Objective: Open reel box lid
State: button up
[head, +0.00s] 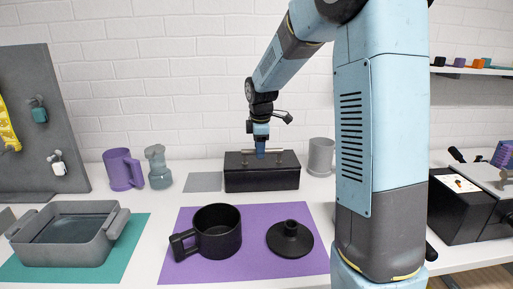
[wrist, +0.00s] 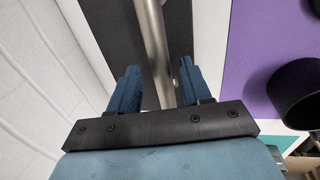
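The reel box (head: 262,180) is a long black box on the white table near the back wall, and its lid looks closed. A metal bar handle (head: 287,156) runs along its top. My gripper (head: 261,155) points down at the top of the box, over its middle. In the wrist view, the blue fingers of my gripper (wrist: 157,72) are apart, with the metal bar (wrist: 152,40) between them.
A black mug (head: 218,232) and a black lid-like piece (head: 290,239) sit on a purple mat (head: 262,217) in front. A grey mug (head: 321,157) stands right of the box, with a grey square (head: 203,182) to its left. A grey tray (head: 70,252) is at front left.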

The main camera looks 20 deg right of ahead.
jog(key=shift+r, duration=0.1)
grip_shut()
